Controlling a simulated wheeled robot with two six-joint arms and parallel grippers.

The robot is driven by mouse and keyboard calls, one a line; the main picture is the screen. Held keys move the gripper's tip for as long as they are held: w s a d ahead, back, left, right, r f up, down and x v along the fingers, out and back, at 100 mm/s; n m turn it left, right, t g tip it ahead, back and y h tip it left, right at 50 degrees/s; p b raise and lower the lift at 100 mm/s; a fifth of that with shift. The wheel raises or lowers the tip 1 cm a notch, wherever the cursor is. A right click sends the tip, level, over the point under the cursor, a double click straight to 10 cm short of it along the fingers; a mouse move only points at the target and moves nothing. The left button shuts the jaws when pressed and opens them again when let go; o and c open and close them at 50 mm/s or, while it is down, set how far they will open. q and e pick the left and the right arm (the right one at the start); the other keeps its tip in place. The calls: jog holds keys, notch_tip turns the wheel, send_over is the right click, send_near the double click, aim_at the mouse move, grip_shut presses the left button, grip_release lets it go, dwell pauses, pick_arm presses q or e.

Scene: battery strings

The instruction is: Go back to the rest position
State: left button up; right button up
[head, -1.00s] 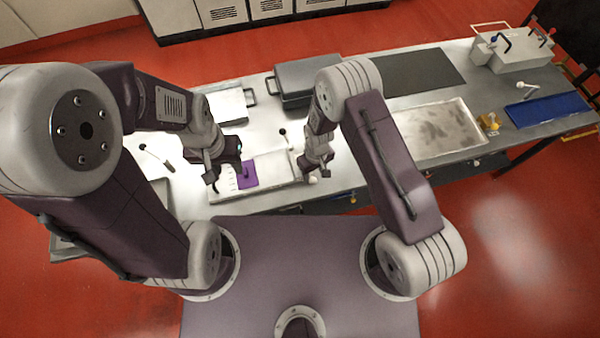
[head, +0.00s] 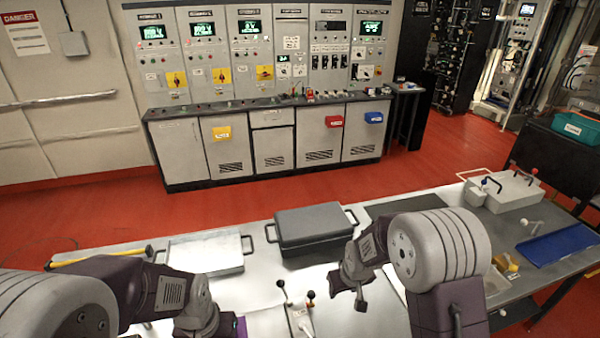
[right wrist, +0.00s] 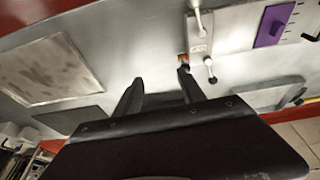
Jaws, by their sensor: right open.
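My right gripper (head: 348,290) hangs over the workbench (head: 265,285), right of a pale device with small levers (head: 300,318). In the right wrist view its two dark fingers (right wrist: 160,85) are spread apart with nothing between them. That lever device (right wrist: 203,38) shows beyond the fingertips there, with a purple block (right wrist: 271,25) on a pale plate to its right. My left gripper (head: 228,325) is at the bottom edge of the head view, partly cut off; its fingers cannot be made out.
A grey lidded case (head: 310,223) and a silver case (head: 205,252) stand along the bench's far side. A blue tray (head: 556,245) and a box with levers (head: 503,192) are at right. Control cabinets (head: 265,95) stand beyond open red floor (head: 400,180).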

pick_arm(q)
notch_tip(320, 180, down, 5)
jog(key=b, duration=0.3)
jog(key=shift+f, duration=0.15)
pick_arm(e)
jog(key=s+d+m+g, duration=0.1)
jog(key=s+d, duration=0.2)
jog(key=s, duration=0.6)
jog(key=s+d+m+g, duration=0.1)
jog(key=s+d+m, duration=0.1)
jog(key=s, duration=0.6)
jog(key=shift+s+d, duration=0.35)
jog(key=shift+d, duration=0.05)
pick_arm(q)
jog(key=shift+s, duration=0.15)
pick_arm(e)
jog(key=shift+s, duration=0.1)
